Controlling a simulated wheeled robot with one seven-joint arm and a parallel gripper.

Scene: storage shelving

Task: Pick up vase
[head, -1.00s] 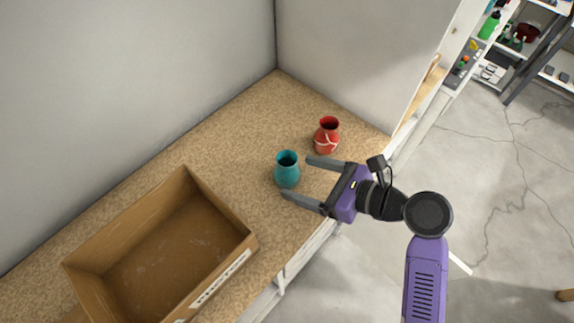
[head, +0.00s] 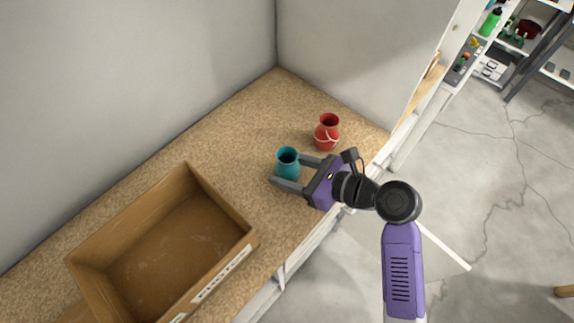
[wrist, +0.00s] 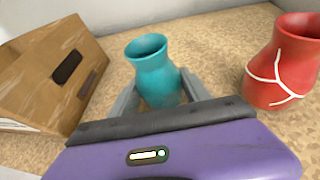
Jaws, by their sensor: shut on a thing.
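A teal vase (head: 287,163) stands upright on the speckled countertop in the head view. It also shows in the wrist view (wrist: 153,68), between my fingers. My gripper (head: 289,171) reaches in from the right, low over the counter, and is shut on the teal vase with one finger on each side. A red vase (head: 327,133) with white lines stands behind and to the right, apart from my gripper. It is at the right edge of the wrist view (wrist: 283,62). The lower part of the teal vase is partly hidden by my gripper.
An open, empty cardboard box (head: 247,238) sits on the countertop (head: 230,125) at the left. Grey walls close off the back. The counter behind the teal vase is clear. Shelving (head: 500,68) stands at the far right.

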